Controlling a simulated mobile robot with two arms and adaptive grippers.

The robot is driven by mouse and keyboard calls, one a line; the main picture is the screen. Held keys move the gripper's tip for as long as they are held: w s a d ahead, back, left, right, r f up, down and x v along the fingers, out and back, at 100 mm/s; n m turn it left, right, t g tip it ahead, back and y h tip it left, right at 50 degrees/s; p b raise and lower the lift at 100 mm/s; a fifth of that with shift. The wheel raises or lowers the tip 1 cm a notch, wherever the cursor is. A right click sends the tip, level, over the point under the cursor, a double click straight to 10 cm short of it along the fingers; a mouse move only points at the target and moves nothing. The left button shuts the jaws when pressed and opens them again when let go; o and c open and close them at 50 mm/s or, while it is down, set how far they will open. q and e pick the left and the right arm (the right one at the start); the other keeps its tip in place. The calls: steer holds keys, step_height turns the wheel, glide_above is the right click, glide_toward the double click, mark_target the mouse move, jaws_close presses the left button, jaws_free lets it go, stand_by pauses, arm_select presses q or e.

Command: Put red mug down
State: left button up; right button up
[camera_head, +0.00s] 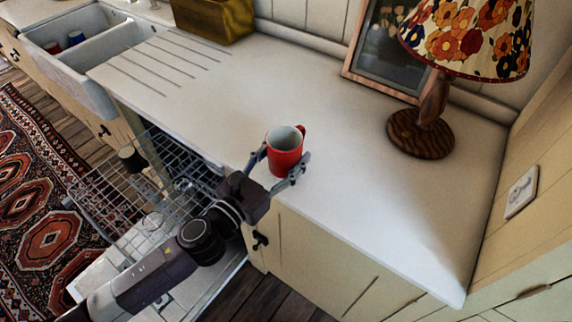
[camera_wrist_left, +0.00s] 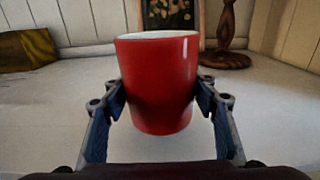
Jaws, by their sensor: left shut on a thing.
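The red mug (camera_head: 285,153) is upright at the front edge of the white countertop (camera_head: 340,170), with its white inside showing and its handle toward the back right. My left gripper (camera_head: 281,170) is shut on the mug, one finger on each side. In the left wrist view the mug (camera_wrist_left: 157,85) is upright between the blue-grey fingers of the left gripper (camera_wrist_left: 160,105). Pale countertop shows below the mug's base there, but I cannot tell whether the base touches it. My right gripper is in neither view.
A floral lamp (camera_head: 433,115) and a framed picture (camera_head: 385,50) stand at the back right. A yellow-brown box (camera_head: 213,20) is at the back. An open dishwasher rack (camera_head: 150,185) is below the counter's front edge. The counter around the mug is clear.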

arm_select(q)
step_height(320, 180, down, 3)
steer(key=shift+f+b, duration=0.15)
steer(key=shift+b, duration=0.3)
steer(key=shift+f, duration=0.1)
steer(key=o, duration=1.5)
steer(key=shift+o, duration=0.2)
